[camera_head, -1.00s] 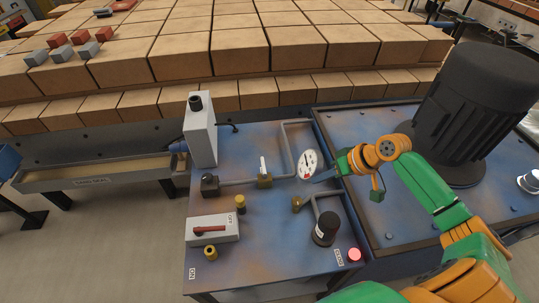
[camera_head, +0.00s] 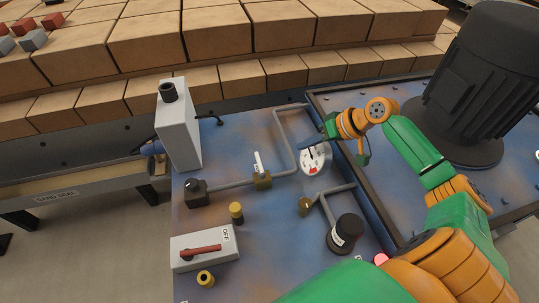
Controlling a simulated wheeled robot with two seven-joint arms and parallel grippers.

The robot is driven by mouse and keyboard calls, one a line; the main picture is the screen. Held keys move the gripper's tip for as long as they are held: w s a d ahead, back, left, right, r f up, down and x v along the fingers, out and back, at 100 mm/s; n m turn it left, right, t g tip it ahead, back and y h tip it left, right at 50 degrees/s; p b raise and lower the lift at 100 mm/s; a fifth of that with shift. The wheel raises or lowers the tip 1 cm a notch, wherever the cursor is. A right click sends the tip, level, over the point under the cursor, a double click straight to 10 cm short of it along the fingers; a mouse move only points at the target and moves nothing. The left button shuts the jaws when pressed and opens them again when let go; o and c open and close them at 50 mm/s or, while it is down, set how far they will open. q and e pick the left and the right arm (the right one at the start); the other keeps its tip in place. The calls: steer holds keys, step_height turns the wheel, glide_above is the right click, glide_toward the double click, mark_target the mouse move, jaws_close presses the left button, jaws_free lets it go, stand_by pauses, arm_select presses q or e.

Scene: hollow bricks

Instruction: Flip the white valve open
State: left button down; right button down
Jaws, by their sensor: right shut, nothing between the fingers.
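The white valve handle (camera_head: 258,162) stands nearly upright on a brass valve body (camera_head: 263,181), set in a grey pipe on the blue, rust-stained panel table (camera_head: 260,225). My right gripper (camera_head: 316,142) is shut and empty. It appears dark and small at the end of my green and orange arm, to the right of the white valve and clearly apart from it. It overlaps the upper edge of the round gauge (camera_head: 315,159) in the picture. I cannot tell its height above the table. My left gripper is out of view.
A tall grey box (camera_head: 179,125) stands left of the valve. A red-handled switch (camera_head: 203,250), yellow knob (camera_head: 236,212) and black cylinder (camera_head: 345,234) are in front. The bent pipe (camera_head: 287,133) rises between valve and gripper. A large black motor (camera_head: 483,85) stands right.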

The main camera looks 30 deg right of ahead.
mark_target(259, 165)
steer(key=b+x, duration=0.1)
steer(key=x, duration=0.7)
steer(key=shift+w+a+f, duration=0.1)
steer(key=shift+w+f, duration=0.1)
steer(key=shift+f, duration=0.05)
steer(key=shift+w+a+f, duration=0.4)
steer(key=shift+a+f, duration=0.05)
steer(key=shift+w+a+r+p, duration=0.1)
steer(key=shift+a+r+p, duration=0.15)
steer(key=shift+a+p, duration=0.25)
steer(key=shift+w+a+r+p, duration=0.15)
steer(key=shift+a+r+p, duration=0.1)
steer(key=shift+a, duration=0.4)
steer(key=shift+w+a, duration=0.15)
steer(key=shift+a, duration=0.35)
steer(key=shift+f, duration=0.1)
steer(key=shift+a, duration=0.1)
